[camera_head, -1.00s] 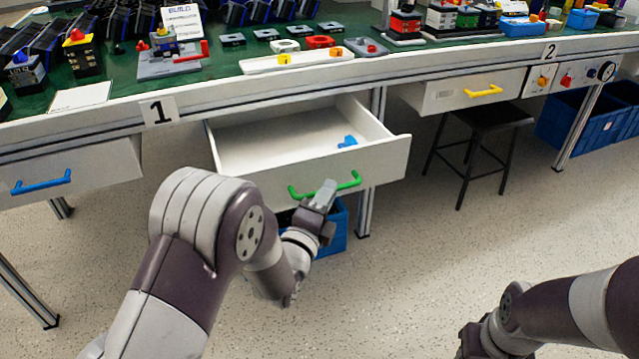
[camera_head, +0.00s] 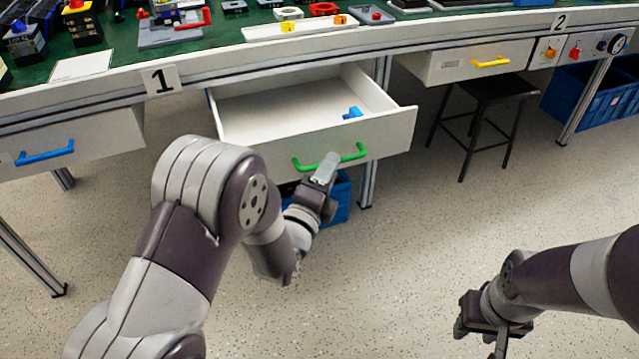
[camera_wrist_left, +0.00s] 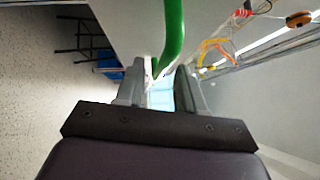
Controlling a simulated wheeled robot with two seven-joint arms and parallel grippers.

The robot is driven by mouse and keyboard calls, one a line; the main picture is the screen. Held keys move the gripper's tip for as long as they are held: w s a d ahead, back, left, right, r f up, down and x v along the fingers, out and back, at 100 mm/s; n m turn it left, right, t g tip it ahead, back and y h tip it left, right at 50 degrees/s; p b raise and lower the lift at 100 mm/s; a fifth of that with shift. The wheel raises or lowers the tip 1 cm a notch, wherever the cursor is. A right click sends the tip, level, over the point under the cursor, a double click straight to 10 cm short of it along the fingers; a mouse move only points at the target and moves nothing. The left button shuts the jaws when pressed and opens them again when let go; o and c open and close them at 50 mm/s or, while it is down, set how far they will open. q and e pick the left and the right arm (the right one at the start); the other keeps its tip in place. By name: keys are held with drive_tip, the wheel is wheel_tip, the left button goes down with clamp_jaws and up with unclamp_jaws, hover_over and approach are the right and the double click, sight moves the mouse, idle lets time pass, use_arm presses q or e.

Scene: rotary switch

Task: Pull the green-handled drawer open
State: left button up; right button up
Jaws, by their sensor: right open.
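The drawer (camera_head: 290,155) under the bench by label 1 is pulled well out, with its white interior in view. Its green handle (camera_head: 308,168) runs across the front and also shows in the left wrist view (camera_wrist_left: 173,35). My right gripper (camera_head: 480,342) is open and empty, low at the right, away from the drawer.
A small blue piece (camera_head: 352,113) lies in the drawer. A blue-handled drawer (camera_head: 75,140) is at the left and a yellow-handled drawer (camera_head: 465,65) at the right, both shut. A black stool (camera_head: 497,90) stands under the bench. The floor in front is clear.

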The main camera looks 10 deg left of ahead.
use_arm(q)
drive_tip(key=p+v, duration=0.2)
drive_tip(key=v, duration=0.9)
drive_tip(key=shift+s, duration=0.2)
